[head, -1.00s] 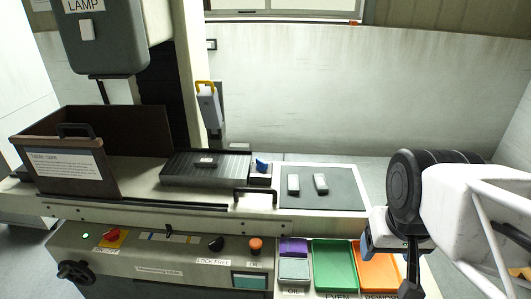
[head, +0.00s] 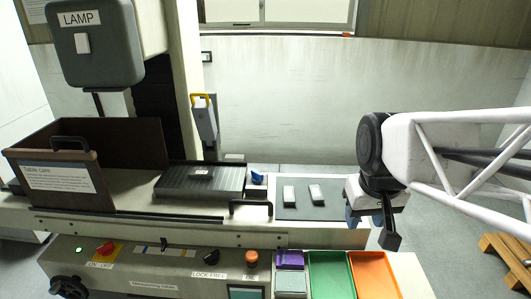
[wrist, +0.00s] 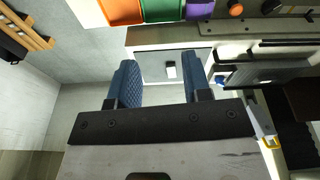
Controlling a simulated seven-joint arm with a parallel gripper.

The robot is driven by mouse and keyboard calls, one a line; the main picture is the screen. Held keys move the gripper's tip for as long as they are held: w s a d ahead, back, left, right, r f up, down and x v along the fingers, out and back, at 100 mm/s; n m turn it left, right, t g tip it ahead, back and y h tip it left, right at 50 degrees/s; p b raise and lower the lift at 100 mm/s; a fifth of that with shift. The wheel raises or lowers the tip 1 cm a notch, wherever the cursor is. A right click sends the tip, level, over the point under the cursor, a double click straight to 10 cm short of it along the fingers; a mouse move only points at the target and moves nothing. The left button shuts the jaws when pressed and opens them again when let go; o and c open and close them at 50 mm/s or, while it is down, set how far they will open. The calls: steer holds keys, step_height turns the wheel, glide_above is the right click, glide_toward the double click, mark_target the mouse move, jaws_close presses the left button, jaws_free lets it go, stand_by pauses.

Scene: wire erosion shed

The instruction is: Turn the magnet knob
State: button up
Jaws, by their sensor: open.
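A black knob (head: 211,256) sits on the sloped front panel above a label reading LOCK FREE. A red knob (head: 105,248) on a yellow plate sits further left, labelled ON OFF. A small blue lever or knob (head: 258,177) is at the right end of the dark ribbed plate (head: 200,181). I cannot read a magnet label on any of them. My gripper (head: 368,218) is open and empty, at the right end of the machine table, well right of all these knobs. In the wrist view, its blue fingers (wrist: 160,88) are apart with nothing between them.
Two small grey blocks lie on a dark mat (head: 285,208). Purple, green (head: 330,275) and orange (head: 376,275) trays stand at the front right. An orange button (head: 251,258) is beside the black knob. A black handle (head: 250,203) stands at the table's front edge.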

steer(key=w+a+r+n, duration=0.15)
steer(key=w+a, duration=0.25)
steer(key=w, duration=0.8)
steer(key=n+g, duration=0.2)
steer(key=n, duration=0.4)
glide_above(257, 172)
steer(key=f, duration=1.2)
steer(key=shift+s+d+f, duration=0.25)
steer(key=shift+d+f, duration=0.05)
steer(key=shift+w+a+f, duration=0.3)
steer(key=shift+f, duration=3.9)
steer(key=shift+c, duration=0.4)
